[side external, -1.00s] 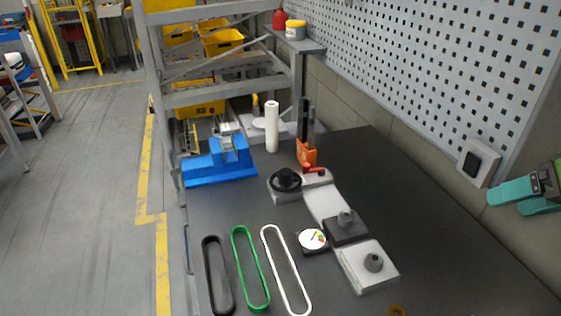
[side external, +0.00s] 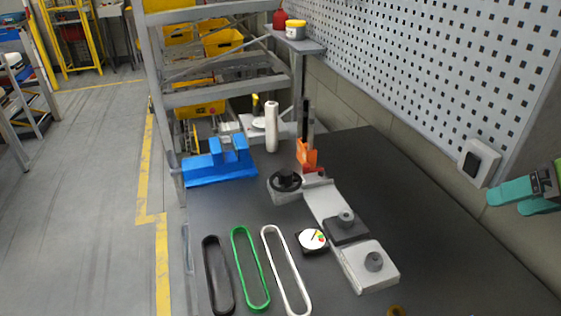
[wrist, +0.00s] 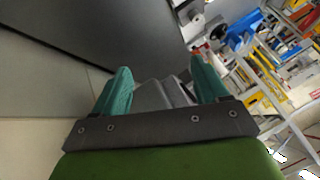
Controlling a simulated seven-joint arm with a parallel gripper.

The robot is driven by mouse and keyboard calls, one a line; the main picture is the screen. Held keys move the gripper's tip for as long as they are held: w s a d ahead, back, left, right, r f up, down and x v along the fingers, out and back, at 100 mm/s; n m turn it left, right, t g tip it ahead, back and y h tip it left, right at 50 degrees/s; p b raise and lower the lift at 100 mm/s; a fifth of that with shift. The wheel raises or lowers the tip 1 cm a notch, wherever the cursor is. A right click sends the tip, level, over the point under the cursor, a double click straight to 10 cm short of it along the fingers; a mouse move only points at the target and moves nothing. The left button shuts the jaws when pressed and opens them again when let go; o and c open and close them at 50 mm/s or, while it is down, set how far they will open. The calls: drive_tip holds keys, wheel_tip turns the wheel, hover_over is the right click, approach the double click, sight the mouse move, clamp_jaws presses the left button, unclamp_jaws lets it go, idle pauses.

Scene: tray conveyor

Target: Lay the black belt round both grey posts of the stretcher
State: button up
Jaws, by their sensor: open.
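The black belt (side external: 217,276) lies flat on the dark table at the front left, a long narrow loop. The stretcher (side external: 328,217) is a light grey base with a black crank wheel (side external: 286,180) at its far end. One grey post (side external: 346,217) stands on its dark sliding block, and the other grey post (side external: 374,261) stands on the near light block. No belt is round the posts. My gripper (side external: 541,194) is at the right edge, well right of the stretcher, its teal fingers empty. The wrist view also shows the open fingers (wrist: 160,88) apart with nothing between them.
A green belt (side external: 250,268) and a white belt (side external: 286,270) lie right of the black one. A round dial (side external: 312,240) sits between them and the stretcher. A blue holder (side external: 219,163), a white cylinder (side external: 272,127) and an orange tool (side external: 306,152) stand behind. The table's right side is clear.

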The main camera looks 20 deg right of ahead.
drive_tip(key=c, duration=1)
drive_tip(key=shift+c, duration=0.2)
